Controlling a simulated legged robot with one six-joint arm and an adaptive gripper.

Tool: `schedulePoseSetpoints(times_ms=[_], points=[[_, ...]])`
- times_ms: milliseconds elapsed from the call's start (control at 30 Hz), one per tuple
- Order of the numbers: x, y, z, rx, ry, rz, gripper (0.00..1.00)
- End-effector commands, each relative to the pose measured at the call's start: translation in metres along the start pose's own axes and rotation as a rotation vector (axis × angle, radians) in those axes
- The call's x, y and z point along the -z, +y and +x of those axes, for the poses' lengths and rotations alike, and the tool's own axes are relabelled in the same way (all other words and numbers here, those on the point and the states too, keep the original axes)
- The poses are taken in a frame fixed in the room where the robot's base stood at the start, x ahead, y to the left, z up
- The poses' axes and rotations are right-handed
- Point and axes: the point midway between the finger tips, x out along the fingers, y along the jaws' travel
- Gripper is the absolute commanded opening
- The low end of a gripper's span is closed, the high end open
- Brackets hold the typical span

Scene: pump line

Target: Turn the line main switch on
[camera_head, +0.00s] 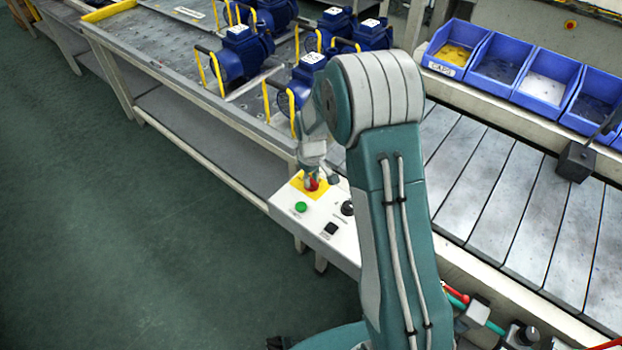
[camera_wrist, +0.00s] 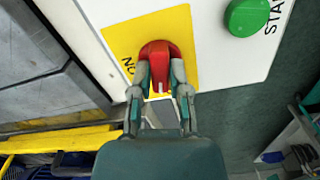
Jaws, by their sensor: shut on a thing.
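The line main switch (camera_wrist: 159,62) is a red rotary handle on a yellow plate (camera_wrist: 120,35). The label "ON" shows beside it in the wrist view. My gripper (camera_wrist: 160,80) is shut on the red handle, one finger on each side of it. In the head view the red switch (camera_head: 313,185) and its yellow plate sit at the top of a white control panel (camera_head: 322,218), and my gripper (camera_head: 318,175) is over them, partly covering them. Whether the handle points to ON is not clear.
A green START button (camera_wrist: 246,17) is beside the switch; it also shows in the head view (camera_head: 301,207). A black knob (camera_head: 347,208) and a black square control (camera_head: 331,228) are on the same panel. Blue pumps (camera_head: 240,52) stand on the table behind. Blue bins (camera_head: 497,68) stand at the right.

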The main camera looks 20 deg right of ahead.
Motion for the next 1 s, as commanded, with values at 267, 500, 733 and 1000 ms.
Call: schedulePoseSetpoints(times_ms=[267,500,733,1000], points=[[-0.0007,-0.0005,0.0018,0.001,-0.002,0.259,0.00],[-0.0009,-0.0008,0.0021,0.001,-0.003,0.487,0.00],[-0.0010,-0.0010,0.0022,0.001,-0.004,0.705,0.00],[-0.0011,-0.0013,0.0024,0.001,-0.005,0.959,0.00]])
